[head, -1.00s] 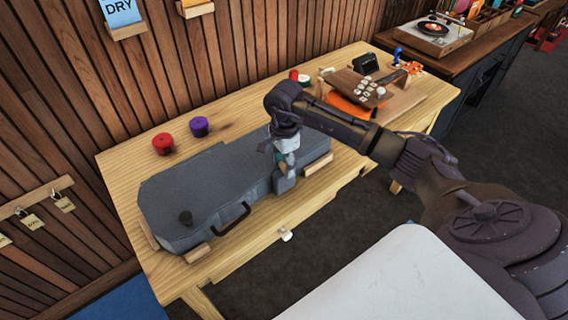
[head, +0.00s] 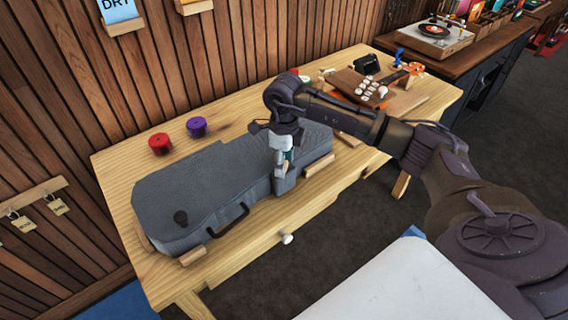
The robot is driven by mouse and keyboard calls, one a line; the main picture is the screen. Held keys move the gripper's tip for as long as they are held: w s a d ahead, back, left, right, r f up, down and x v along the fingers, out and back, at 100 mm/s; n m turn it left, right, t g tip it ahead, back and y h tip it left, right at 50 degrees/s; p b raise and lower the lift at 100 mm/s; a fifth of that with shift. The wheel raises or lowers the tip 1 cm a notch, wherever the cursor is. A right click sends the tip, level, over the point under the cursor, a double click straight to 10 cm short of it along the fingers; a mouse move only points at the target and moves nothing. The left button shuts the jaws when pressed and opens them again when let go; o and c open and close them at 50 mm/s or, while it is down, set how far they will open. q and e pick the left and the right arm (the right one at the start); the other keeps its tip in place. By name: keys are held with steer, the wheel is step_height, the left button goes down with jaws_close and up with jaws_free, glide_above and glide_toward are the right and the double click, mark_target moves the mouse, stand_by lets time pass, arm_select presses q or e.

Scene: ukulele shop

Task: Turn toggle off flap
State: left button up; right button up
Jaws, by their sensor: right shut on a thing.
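A grey ukulele case (head: 210,190) lies closed on the wooden table. A small grey flap (head: 285,185) shows at the front edge toward the right end. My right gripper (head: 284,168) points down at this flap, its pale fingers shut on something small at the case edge. The fingers hide what they hold; it may be the toggle at this flap, but I cannot tell how it is turned. My left gripper is out of view.
Wooden blocks (head: 319,167) brace the case on the table (head: 120,170). Red (head: 160,143) and purple (head: 197,126) round items stand behind it. A brown stand with pale knobs (head: 355,85) is at the back right. A white knob (head: 286,239) juts from the table front.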

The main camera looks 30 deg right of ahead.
steer(key=m+b, duration=0.1)
steer(key=m, duration=0.4)
steer(key=shift+m, duration=0.7)
steer(key=o, duration=1.2)
steer(key=shift+c, duration=0.2)
step_height(320, 180, up, 12)
